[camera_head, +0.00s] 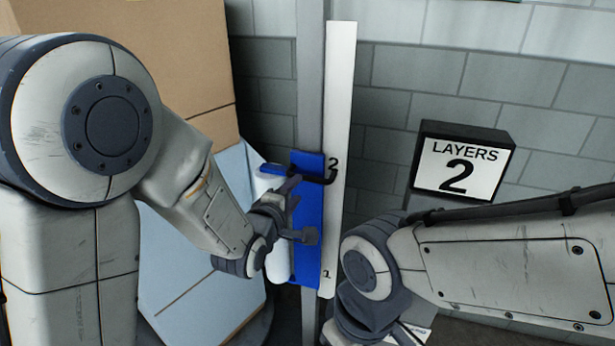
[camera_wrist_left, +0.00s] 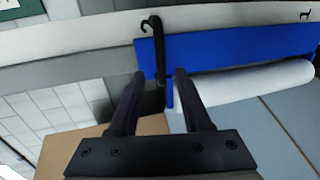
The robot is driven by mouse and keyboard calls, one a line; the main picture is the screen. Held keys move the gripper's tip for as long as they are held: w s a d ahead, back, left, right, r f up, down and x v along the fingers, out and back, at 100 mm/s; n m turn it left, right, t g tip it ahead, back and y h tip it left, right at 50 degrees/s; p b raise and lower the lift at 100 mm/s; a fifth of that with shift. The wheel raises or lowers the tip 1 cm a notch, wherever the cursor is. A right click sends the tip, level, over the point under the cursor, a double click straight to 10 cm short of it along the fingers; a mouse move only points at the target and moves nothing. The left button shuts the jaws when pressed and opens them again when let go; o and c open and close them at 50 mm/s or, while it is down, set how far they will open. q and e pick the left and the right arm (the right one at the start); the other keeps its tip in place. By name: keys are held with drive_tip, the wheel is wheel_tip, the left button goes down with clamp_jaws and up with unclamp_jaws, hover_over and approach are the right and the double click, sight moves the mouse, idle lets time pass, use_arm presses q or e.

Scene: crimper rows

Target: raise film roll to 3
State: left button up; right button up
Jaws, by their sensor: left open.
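The white film roll (camera_head: 277,255) stands upright against a blue carriage (camera_head: 309,240) on a grey mast (camera_head: 310,80). A black hooked handle (camera_head: 318,180) sticks out near the carriage top, level with the 2 on the white scale strip (camera_head: 339,100). A 1 shows lower down; no 3 is in view. My left gripper (camera_head: 299,211) is open in front of the carriage. In the left wrist view, the handle (camera_wrist_left: 158,60) lies between the open fingertips (camera_wrist_left: 160,76), with no grip visible. The roll (camera_wrist_left: 255,82) lies to the right there. My right gripper is not visible.
A black sign (camera_head: 463,163) reading LAYERS 2 stands at right. Cardboard boxes (camera_head: 175,45), with pale blue wrap (camera_head: 185,265) low down, stand at left behind my left arm. A grey block wall (camera_head: 400,80) is behind. My right arm fills the lower right.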

sight(306, 179)
use_arm(q)
drive_tip(key=p+x, duration=0.2)
drive_tip(key=x, duration=0.7)
drive_tip(key=shift+c, duration=0.2)
clamp_jaws()
idle(1.1)
